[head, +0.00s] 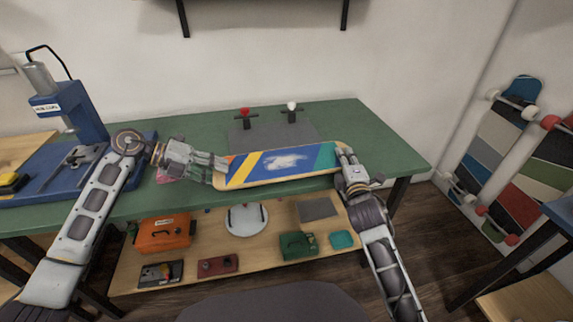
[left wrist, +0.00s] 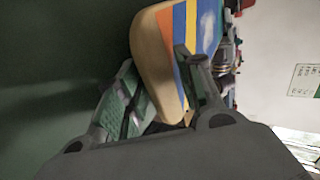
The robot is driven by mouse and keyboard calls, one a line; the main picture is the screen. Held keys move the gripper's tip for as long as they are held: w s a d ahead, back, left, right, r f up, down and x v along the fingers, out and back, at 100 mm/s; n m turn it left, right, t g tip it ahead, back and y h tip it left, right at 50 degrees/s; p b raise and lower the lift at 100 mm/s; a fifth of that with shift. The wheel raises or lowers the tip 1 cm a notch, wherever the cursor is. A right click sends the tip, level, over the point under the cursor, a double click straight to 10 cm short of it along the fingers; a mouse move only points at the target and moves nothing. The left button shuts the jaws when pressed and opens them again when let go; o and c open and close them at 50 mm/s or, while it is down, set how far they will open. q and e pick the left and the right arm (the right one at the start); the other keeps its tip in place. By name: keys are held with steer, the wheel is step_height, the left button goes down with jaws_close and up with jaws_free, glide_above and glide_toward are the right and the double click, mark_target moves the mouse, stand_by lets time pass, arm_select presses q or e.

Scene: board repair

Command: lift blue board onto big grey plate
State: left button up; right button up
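The blue board (head: 275,163), with yellow, orange and teal bands and a white figure, spans between my two grippers over the front part of the green table. The board's near end also shows in the left wrist view (left wrist: 152,60), between the fingers. My left gripper (head: 218,170) is shut on the board's left end. My right gripper (head: 345,160) is shut on its right end, its fingertips partly hidden. The big grey plate (head: 265,137) lies on the table behind the board, which hides its front part.
Two upright clamps, one red-topped (head: 245,115) and one white-topped (head: 292,110), stand at the plate's back edge. A blue press (head: 75,110) stands at the left. The green table (head: 385,150) is clear at the right. A lower shelf holds an orange case (head: 163,233).

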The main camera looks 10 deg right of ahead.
arm_select(q)
steer(key=c, duration=0.4)
arm_select(e)
steer(key=c, duration=0.4)
arm_select(q)
jaws_close()
arm_select(e)
jaws_close()
arm_select(q)
steer(key=shift+r+p, duration=0.3)
steer(key=shift+p, duration=0.05)
arm_select(e)
steer(key=shift+r, duration=0.4)
